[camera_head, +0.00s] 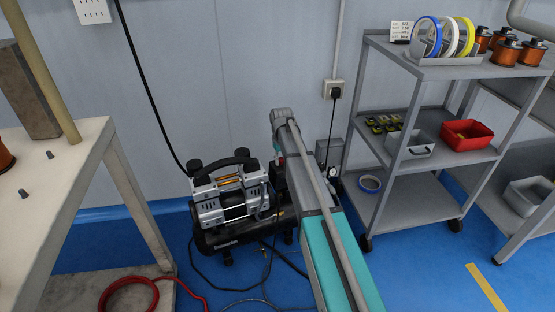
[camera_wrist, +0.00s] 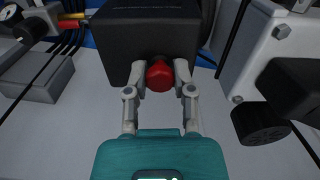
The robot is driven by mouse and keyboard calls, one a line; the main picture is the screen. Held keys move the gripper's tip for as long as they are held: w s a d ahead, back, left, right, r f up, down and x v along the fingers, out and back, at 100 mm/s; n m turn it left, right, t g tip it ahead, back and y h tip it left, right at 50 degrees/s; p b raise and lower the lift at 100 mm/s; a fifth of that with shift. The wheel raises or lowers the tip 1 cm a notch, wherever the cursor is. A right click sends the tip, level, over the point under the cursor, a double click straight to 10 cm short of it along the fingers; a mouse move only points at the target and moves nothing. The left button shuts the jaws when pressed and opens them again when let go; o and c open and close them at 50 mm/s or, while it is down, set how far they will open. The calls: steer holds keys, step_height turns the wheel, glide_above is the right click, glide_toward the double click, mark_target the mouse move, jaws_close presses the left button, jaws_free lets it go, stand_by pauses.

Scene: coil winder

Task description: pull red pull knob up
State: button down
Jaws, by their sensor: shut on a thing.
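The red pull knob (camera_wrist: 160,74) shows in the wrist view at the lower edge of a black box (camera_wrist: 150,32). My gripper (camera_wrist: 160,80) has one finger on each side of the knob and is shut on it. In the head view my teal and grey arm reaches down toward the compressor (camera_head: 229,195) on the floor by the wall.
A grey shelf cart (camera_head: 420,195) stands right of my arm, with a red bin (camera_head: 467,135) and wire spools on it. A workbench (camera_head: 60,165) is at left. A gauge (camera_wrist: 10,14) sits beside the box.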

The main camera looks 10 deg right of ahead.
mark_target(281, 158)
steer(key=shift+r, duration=0.35)
steer(key=shift+c, duration=2.2)
jaws_free()
steer(key=shift+r+p, duration=0.1)
steer(key=shift+p, duration=0.25)
step_height(281, 158, up, 6)
steer(key=p, duration=0.5)
steer(key=shift+p, duration=0.4)
